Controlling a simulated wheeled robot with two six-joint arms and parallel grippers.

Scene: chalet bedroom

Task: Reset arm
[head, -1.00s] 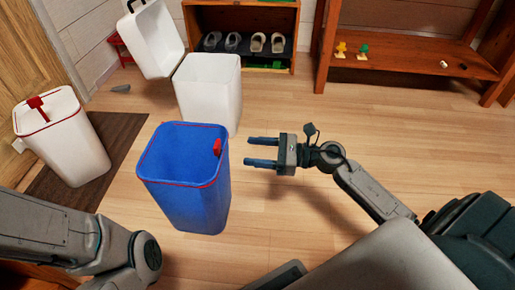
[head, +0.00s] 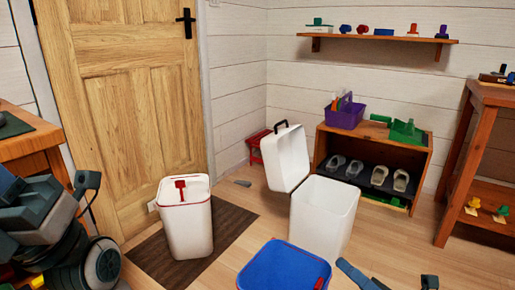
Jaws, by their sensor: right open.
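My right gripper (head: 352,271) is at the bottom edge, just right of the blue bin (head: 284,268). Its jaws are open, with nothing seen between them. Most of its arm is below the frame. Folded dark and grey parts of my left arm (head: 75,255) fill the lower left corner. Dark blue, finger-like parts show at the left edge, but the left jaw state is unclear.
A white red-rimmed bin (head: 187,228) stands on a brown mat (head: 150,262) by the wooden door (head: 130,90). A white bin (head: 322,215) with its lid open stands before a low shoe shelf (head: 420,165). A wooden table (head: 458,150) is at right.

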